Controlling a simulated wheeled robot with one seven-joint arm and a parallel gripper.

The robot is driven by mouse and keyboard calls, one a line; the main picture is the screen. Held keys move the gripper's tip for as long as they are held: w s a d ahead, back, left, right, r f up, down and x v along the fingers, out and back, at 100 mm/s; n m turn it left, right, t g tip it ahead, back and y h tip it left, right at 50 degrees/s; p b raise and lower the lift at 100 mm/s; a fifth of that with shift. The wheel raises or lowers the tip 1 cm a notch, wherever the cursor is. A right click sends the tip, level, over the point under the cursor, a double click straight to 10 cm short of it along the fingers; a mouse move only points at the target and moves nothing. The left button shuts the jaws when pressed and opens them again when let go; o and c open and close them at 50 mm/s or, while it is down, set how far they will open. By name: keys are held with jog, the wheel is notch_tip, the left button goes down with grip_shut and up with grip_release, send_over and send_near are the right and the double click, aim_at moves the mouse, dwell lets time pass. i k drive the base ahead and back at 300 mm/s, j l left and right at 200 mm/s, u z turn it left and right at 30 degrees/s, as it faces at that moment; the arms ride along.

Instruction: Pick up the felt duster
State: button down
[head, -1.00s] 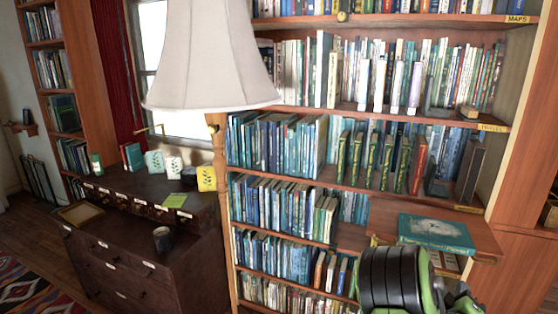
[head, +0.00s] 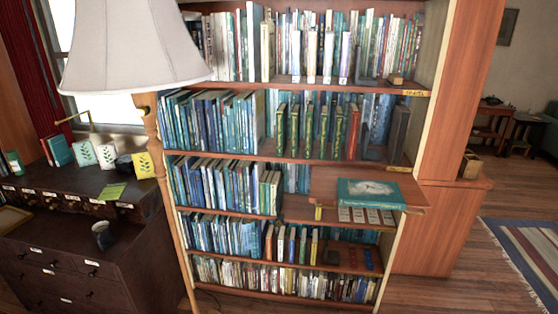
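I cannot identify the felt duster for certain. A small tan block (head: 396,79) lies at the right end of the upper bookshelf, near its yellow label. A small dark block (head: 331,257) sits on a lower shelf, right of the upright books. Either is too small to tell what it is. My gripper is not in view.
A tall bookcase fills the middle. A ledge (head: 325,185) juts from it, holding a teal book (head: 371,194). A lamp (head: 137,45) and dark drawer cabinet (head: 60,240) stand left. Open floor and a striped rug (head: 522,250) lie right.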

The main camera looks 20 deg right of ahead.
aim_at(394, 81)
jog(key=z, duration=1.3)
